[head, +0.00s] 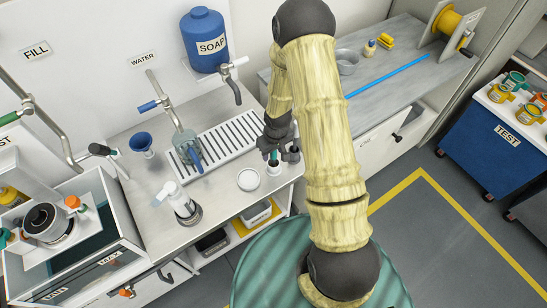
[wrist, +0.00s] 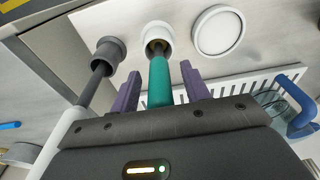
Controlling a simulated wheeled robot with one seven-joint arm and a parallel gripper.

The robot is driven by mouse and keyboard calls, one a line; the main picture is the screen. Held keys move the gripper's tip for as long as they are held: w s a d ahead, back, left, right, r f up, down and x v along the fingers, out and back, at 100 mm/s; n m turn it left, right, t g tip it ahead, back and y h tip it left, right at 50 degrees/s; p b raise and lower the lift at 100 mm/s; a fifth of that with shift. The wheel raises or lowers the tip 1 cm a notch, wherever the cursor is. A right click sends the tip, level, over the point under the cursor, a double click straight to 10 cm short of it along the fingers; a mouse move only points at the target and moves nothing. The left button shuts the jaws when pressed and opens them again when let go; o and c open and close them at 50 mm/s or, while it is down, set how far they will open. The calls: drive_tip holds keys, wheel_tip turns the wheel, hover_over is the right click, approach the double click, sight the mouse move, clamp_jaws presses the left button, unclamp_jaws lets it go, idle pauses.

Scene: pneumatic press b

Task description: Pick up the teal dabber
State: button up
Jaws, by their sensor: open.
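The teal dabber (wrist: 160,82) stands with its far end in a small white cup (wrist: 157,36) on the counter. In the head view the dabber (head: 273,156) shows as a small teal bit at my gripper, above the white cup (head: 273,169). My gripper (wrist: 161,77) is open, with one purple finger on each side of the dabber's handle. Gaps show between handle and fingers. In the head view the gripper (head: 279,154) is low over the counter's front right part, partly hidden by my arm. The near end of the handle is hidden behind the gripper body.
A white round dish (head: 249,180) sits beside the cup. A slotted drain tray (head: 222,140) and a tap (head: 187,148) are behind.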

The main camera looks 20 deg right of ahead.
drive_tip(key=shift+c, duration=0.3)
clamp_jaws()
drive_tip(key=shift+r, duration=0.15)
wheel_tip(320, 180, up, 10)
drive_tip(key=shift+f+b, duration=0.15)
drive_tip(key=shift+b, duration=0.45)
